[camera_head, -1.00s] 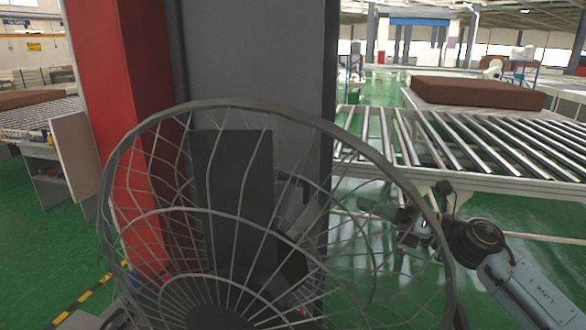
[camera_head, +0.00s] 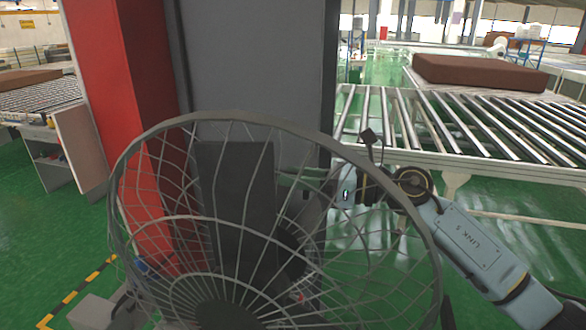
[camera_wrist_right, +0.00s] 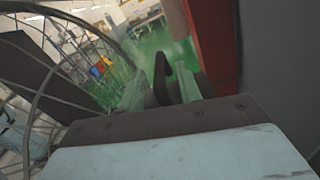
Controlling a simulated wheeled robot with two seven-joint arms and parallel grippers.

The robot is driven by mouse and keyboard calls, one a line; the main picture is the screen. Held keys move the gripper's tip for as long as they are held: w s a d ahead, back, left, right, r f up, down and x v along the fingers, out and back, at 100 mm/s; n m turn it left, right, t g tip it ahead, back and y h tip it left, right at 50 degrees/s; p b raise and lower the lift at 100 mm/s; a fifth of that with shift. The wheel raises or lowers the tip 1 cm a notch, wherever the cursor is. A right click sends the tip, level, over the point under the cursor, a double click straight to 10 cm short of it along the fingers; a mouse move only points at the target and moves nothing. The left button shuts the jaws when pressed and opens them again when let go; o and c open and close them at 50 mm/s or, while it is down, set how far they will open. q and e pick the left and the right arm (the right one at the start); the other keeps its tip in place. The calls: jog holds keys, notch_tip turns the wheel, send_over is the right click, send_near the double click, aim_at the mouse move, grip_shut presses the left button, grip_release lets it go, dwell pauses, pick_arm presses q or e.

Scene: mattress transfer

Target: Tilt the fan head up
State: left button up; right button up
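The fan head (camera_head: 273,122) is a round grey wire cage that fills the lower middle of the head view. Its hub is low at the bottom edge, and a dark flat panel shows through the wires. The cage also shows at the left of the right wrist view (camera_wrist_right: 72,68). My right arm comes in from the right, and its gripper (camera_head: 312,190) is at the cage's right side, partly seen through the wires. In the right wrist view the fingers (camera_wrist_right: 168,82) are beside the cage; contact and finger gap are unclear. My left gripper is not in view.
A red and grey pillar (camera_head: 250,70) stands directly behind the fan. A roller conveyor (camera_head: 480,130) with a brown mattress (camera_head: 478,73) is at the right, and another conveyor (camera_head: 40,104) is at the far left.

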jog(key=shift+w+a, duration=0.15)
jog(key=shift+a, duration=0.35)
grip_shut()
